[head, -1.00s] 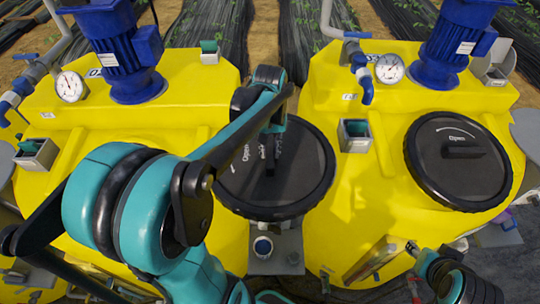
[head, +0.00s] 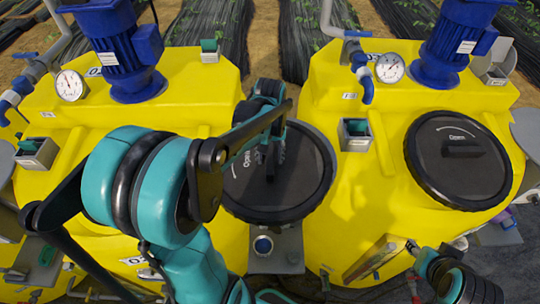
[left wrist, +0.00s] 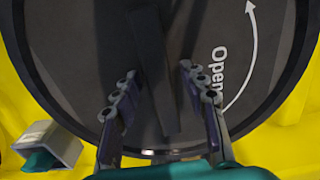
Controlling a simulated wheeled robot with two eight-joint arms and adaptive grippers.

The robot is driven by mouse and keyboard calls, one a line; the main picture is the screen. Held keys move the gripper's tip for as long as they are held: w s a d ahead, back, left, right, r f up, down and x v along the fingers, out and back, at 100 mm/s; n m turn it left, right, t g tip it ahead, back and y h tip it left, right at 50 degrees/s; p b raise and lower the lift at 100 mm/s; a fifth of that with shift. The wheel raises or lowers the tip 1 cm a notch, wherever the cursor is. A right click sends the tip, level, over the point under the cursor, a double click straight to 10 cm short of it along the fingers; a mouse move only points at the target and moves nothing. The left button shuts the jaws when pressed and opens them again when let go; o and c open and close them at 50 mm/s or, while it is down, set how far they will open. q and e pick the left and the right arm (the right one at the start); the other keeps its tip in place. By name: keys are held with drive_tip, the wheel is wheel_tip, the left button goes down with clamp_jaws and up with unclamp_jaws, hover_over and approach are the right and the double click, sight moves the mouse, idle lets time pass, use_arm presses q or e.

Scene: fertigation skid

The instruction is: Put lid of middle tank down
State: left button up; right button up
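The black round lid (head: 310,175), marked "Open", lies about level in the gap between the two yellow tanks. Its raised bar handle (left wrist: 153,65) lies between the fingers of my left gripper (left wrist: 156,78). The fingers stand apart with a gap on each side of the bar. In the head view the left gripper (head: 270,150) is partly hidden by its own arm. The left tank (head: 200,85), labelled 02, has its opening hidden behind my left arm. My right gripper (head: 415,268) is at the lower right, empty as far as I see; its fingers are unclear.
The right tank (head: 340,220) carries its own black lid (head: 458,165). Blue motors (head: 122,50), gauges (head: 390,68) and small grey boxes (head: 355,134) stand on the tanks. A grey bracket (head: 290,245) with a small white-and-blue round part sits below the lid.

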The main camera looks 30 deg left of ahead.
use_arm(q)
wheel_tip(320, 180, up, 12)
drive_tip(key=s+d+f+m+t, duration=0.2)
drive_tip(key=d, duration=0.1)
drive_tip(key=s+d+f+m+t, duration=0.2)
drive_tip(key=s+d, duration=0.1)
drive_tip(key=d, duration=0.1)
drive_tip(key=s+d+f+m+t, duration=0.2)
drive_tip(key=s+d, duration=0.1)
drive_tip(key=shift+s+d+t, duration=0.25)
drive_tip(key=shift+d+t, duration=0.05)
drive_tip(key=shift+t, duration=0.1)
drive_tip(key=shift+d+f, duration=0.2)
drive_tip(key=shift+f, duration=0.05)
